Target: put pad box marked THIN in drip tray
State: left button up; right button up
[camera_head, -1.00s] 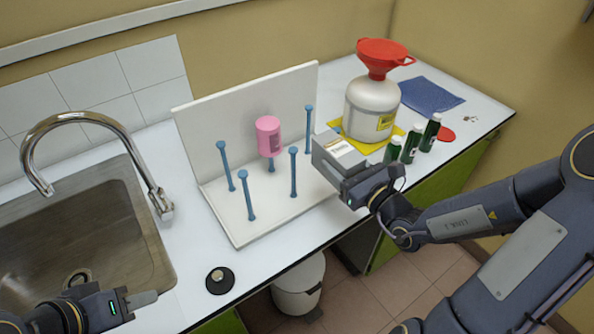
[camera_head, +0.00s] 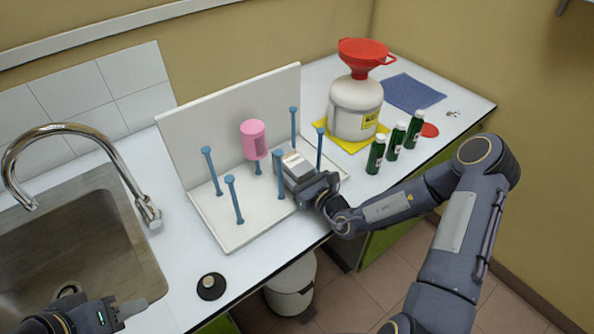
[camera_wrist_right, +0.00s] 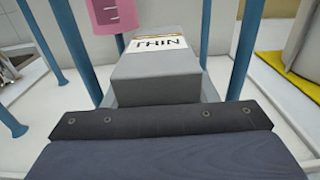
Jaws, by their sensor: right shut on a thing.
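A grey pad box (camera_head: 296,168) with a white label is held by my right gripper (camera_head: 311,186). In the right wrist view the box (camera_wrist_right: 155,85) shows its label upside down, reading THIN. The white tray-like base (camera_head: 240,228) has a tall back panel and several blue pegs, and looks like the drip tray. The box is over its right part, between pegs; I cannot tell whether it touches the base. My left gripper (camera_head: 132,308) is at the lower left, empty, over the counter by the sink; its finger gap is unclear.
A pink cup (camera_head: 254,140) hangs on a back peg. A white jug (camera_head: 355,105) with a red funnel (camera_head: 366,56) stands on a yellow mat (camera_head: 348,143). A sink (camera_head: 70,240) is left.

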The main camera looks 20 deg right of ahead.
jog(key=shift+f, duration=0.15)
jog(key=o, duration=0.8)
